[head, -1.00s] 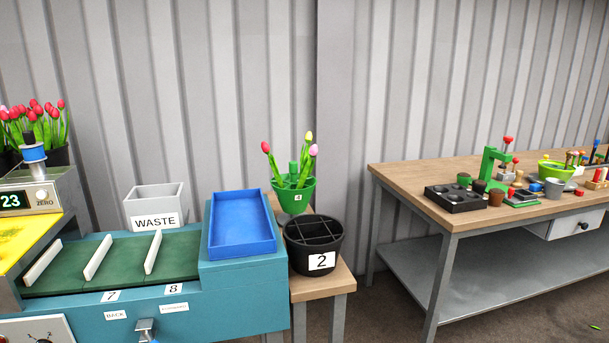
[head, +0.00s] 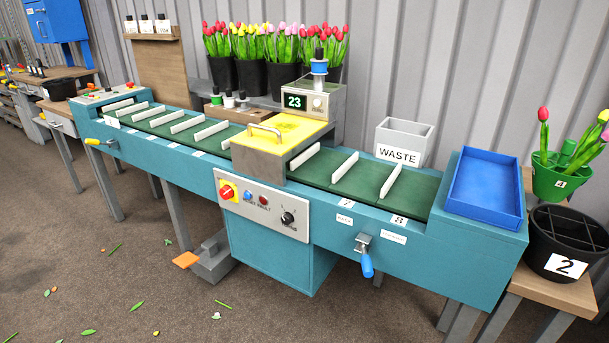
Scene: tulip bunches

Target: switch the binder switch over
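Neither gripper is in view. A teal machine (head: 270,255) with a green slatted belt (head: 365,178) spans the view. Its pale front panel (head: 262,204) carries a red rotary switch on a yellow plate (head: 228,191), a blue button (head: 248,196), a dark red button or lamp (head: 263,201) and a black knob (head: 288,217) with marks around it. The small lettering is too blurred to tell which is the binder switch. Right of the panel, a blue-handled lever (head: 367,264) hangs down between two white labels; their print is unclear.
A blue tray (head: 485,186) sits on the machine's right end. A black bucket marked 2 (head: 568,263) and a green pot with tulips (head: 552,180) stand beyond. Floor in front is mostly clear, with scattered leaves.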

